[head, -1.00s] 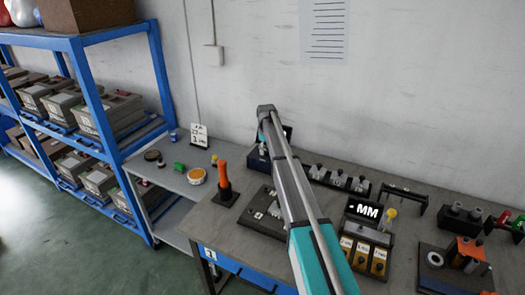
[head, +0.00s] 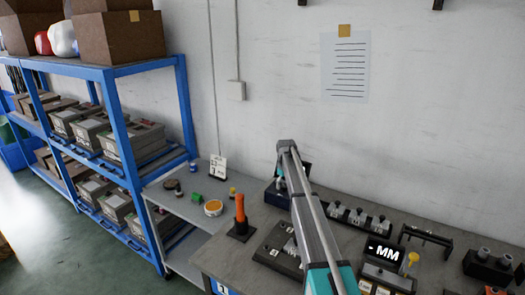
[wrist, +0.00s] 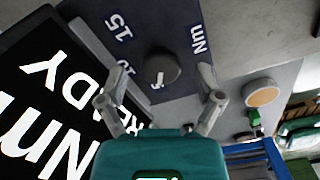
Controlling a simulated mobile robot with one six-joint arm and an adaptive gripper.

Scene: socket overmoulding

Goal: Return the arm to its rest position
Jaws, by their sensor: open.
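My arm (head: 315,225) reaches out over the workbench from the bottom of the head view. Its far end stands by a dark box (head: 276,194) near the wall, and my gripper is hidden there. Beyond the fingers is a dark panel (wrist: 185,25) with a round knob (wrist: 160,70) and a scale marked 15 and Nm. A black display (wrist: 50,90) to the left reads READY and Nm. I cannot tell whether the fingers touch the panel.
The workbench holds an orange-handled tool on a stand (head: 240,222), a plate fixture (head: 272,250), a black display (head: 383,250) and a row of dark holders (head: 357,217). A grey side table (head: 175,203) and blue shelving (head: 118,120) with boxes stand left. Floor at lower left is clear.

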